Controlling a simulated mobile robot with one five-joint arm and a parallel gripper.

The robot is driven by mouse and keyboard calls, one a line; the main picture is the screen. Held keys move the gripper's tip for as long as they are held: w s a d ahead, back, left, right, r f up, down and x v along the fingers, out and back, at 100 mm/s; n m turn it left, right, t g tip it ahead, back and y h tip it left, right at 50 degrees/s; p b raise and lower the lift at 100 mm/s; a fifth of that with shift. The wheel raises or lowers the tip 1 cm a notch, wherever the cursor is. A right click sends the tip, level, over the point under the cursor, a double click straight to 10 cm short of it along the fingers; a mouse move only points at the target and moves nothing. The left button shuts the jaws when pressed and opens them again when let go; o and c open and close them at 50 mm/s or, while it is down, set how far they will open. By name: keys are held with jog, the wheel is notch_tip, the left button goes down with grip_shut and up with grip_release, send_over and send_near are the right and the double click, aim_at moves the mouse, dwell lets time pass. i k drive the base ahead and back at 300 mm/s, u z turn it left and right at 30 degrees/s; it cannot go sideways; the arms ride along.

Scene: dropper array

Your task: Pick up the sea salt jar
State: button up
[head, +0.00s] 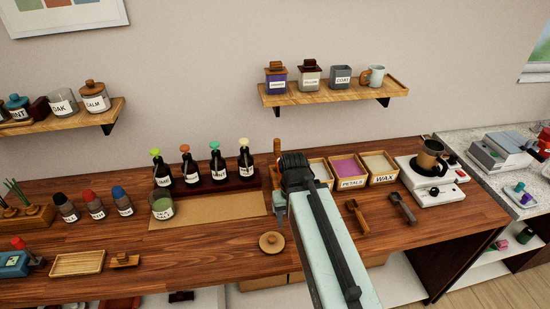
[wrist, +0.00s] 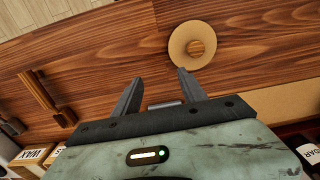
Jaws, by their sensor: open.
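I cannot pick out a jar whose label reads sea salt in either view. An open glass jar (head: 162,207) with greenish contents stands on the left end of the tan mat, its label too small to read. A round wooden lid (head: 271,243) lies on the counter; it also shows in the wrist view (wrist: 180,52). My gripper (head: 279,222) points down over the counter just behind the lid. In the wrist view my gripper (wrist: 160,76) has its jaws apart with only wood grain between them. The lid lies just beyond one fingertip.
Dark bottles (head: 219,165) with coloured stoppers stand behind the mat (head: 215,213). A petals box (head: 350,171) and a wax box (head: 380,168) stand right of my arm. Wooden tools (head: 357,217) lie in front of them. Wall shelves (head: 335,92) hold labelled containers. The front counter is partly clear.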

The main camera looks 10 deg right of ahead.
aim_at(160, 203)
jog(key=z, duration=1.25)
jog(key=k, duration=1.75)
jog(key=u, duration=2.45)
jog(key=i, duration=1.05)
